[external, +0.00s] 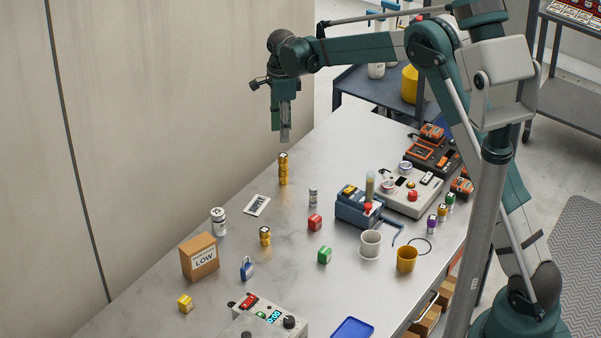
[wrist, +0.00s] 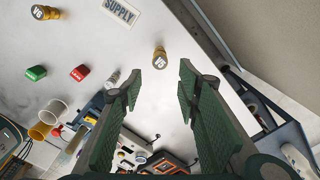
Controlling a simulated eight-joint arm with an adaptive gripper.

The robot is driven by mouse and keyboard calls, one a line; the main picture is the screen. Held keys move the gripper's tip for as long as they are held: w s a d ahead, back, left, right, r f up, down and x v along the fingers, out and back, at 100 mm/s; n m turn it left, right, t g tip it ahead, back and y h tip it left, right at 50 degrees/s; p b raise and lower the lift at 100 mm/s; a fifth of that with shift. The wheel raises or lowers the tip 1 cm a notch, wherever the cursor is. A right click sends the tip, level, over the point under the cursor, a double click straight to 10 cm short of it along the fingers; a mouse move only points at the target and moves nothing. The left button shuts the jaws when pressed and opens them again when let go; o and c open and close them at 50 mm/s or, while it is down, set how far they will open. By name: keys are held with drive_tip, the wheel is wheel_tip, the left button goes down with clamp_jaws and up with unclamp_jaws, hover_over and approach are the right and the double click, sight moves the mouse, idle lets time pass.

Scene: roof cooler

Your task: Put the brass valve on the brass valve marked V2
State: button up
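A tall brass piece (external: 283,170) stands upright near the table's back edge. It looks like two brass valves stacked, one on the other. From above, its round labelled top (wrist: 160,60) shows in the wrist view, but I cannot read the mark surely. A shorter single brass valve (external: 265,236) stands further left and nearer the camera. It also shows at the wrist view's top left (wrist: 45,13), its mark unclear. My gripper (external: 285,139) hangs above the tall piece, apart from it. In the wrist view its fingers (wrist: 158,88) are spread wide with nothing between them.
A supply card (external: 257,205), white jar (external: 219,221), small can (external: 313,197), red block (external: 315,222) and LOW box (external: 199,257) stand around the valves. A blue device (external: 359,207) and cups (external: 370,245) are to the right. Bare table surrounds the tall piece.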

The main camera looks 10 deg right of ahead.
idle(0.4)
drive_tip(key=s+d+r+n+t, duration=0.1)
drive_tip(key=s+d+r+n, duration=0.2)
drive_tip(key=s+d+r, duration=0.5)
drive_tip(key=s+d+r+n+t, duration=0.1)
drive_tip(key=s+d+r+n, duration=0.25)
drive_tip(key=d+r, duration=0.45)
drive_tip(key=s+d+r+n+t, duration=0.1)
drive_tip(key=s+d+r+n, duration=0.1)
drive_tip(key=s+d+r, duration=0.7)
drive_tip(key=s+d+f+n+t, duration=0.2)
drive_tip(key=s+d+n, duration=0.3)
drive_tip(key=s+d, duration=0.7)
drive_tip(key=s+d+f+n+t, duration=0.1)
drive_tip(key=s+d+f+n, duration=0.1)
drive_tip(key=s, duration=0.5)
drive_tip(key=s+d+f+n+t, duration=0.1)
drive_tip(key=s+d+f, duration=0.3)
drive_tip(key=s, duration=0.4)
drive_tip(key=shift+d+n, duration=0.55)
drive_tip(key=shift+n, duration=0.2)
